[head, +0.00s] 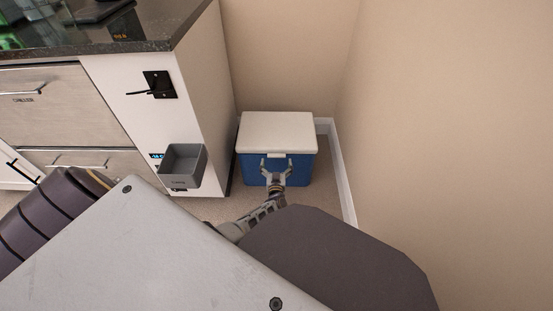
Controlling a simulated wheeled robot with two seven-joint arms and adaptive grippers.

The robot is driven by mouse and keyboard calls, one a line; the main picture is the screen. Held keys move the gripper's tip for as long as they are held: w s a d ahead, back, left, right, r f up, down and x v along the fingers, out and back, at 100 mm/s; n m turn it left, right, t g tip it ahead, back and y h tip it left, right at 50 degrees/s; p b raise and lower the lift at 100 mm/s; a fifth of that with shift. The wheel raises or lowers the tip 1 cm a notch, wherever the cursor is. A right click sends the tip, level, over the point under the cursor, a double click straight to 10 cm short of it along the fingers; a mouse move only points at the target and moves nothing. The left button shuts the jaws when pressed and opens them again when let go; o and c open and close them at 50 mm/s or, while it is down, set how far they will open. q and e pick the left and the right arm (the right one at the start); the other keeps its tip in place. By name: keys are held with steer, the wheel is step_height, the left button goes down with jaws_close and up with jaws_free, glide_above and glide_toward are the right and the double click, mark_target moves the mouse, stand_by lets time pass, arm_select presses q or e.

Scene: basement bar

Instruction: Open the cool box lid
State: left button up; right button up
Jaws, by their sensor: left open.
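The cool box (305,168) is blue with a white lid (277,131). It stands on the floor in the corner between the cabinet and the right wall. The lid lies flat and closed on it, with a white latch tab at the middle of its front edge. My left gripper (276,165) is in front of the box's front face, just below the lid's front edge. Its fingers are spread and nothing shows between them. I cannot tell whether the fingertips touch the box. My right gripper is not in view.
A bar cabinet with a dark countertop (188,30) stands left of the box. A grey open bin (184,165) and a black wall fitting (160,84) stick out from its side. The right wall (440,120) is close to the box. A little floor (215,208) shows in front.

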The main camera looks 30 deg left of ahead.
mark_target(276, 157)
arm_select(q)
steer(key=shift+b+x, duration=0.95)
steer(key=shift+x, duration=1.2)
steer(key=c, duration=1.4)
steer(key=shift+w+r, duration=0.1)
steer(key=shift+r, duration=0.1)
